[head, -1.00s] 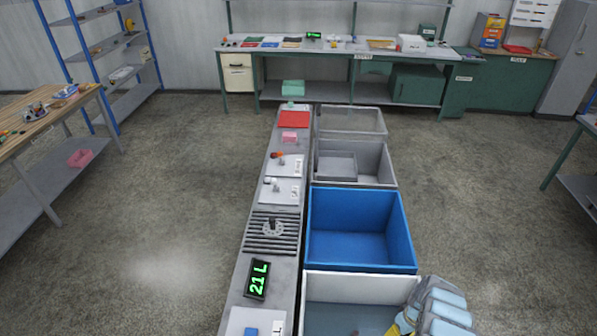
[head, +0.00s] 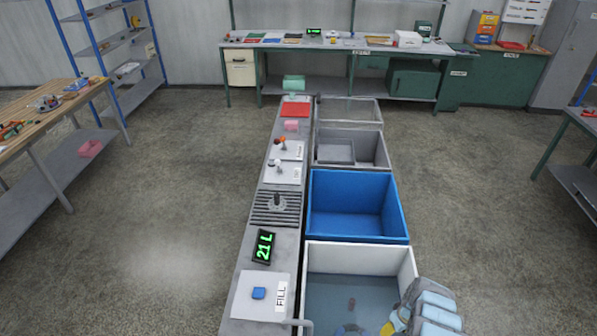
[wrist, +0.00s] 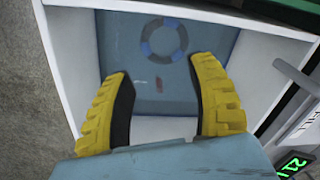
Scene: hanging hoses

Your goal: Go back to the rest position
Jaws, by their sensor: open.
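My gripper (wrist: 158,72) is open in the wrist view, with its two yellow ribbed fingers wide apart and nothing between their tips. The fingers are over the white-rimmed bin (wrist: 72,55). On the bin's blue-grey floor are a ring (wrist: 164,38) with blue and grey segments and a small red piece (wrist: 159,84). The fingers are cut off by the frame's lower edge there.
A blue bin (head: 355,215) and grey bins (head: 372,148) stand beyond. To their left, a narrow bench holds a "21 L" display (head: 263,247), a FILL plate with a blue button (head: 258,293), and a pipe (head: 299,322). Open floor (head: 490,220) lies to the right.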

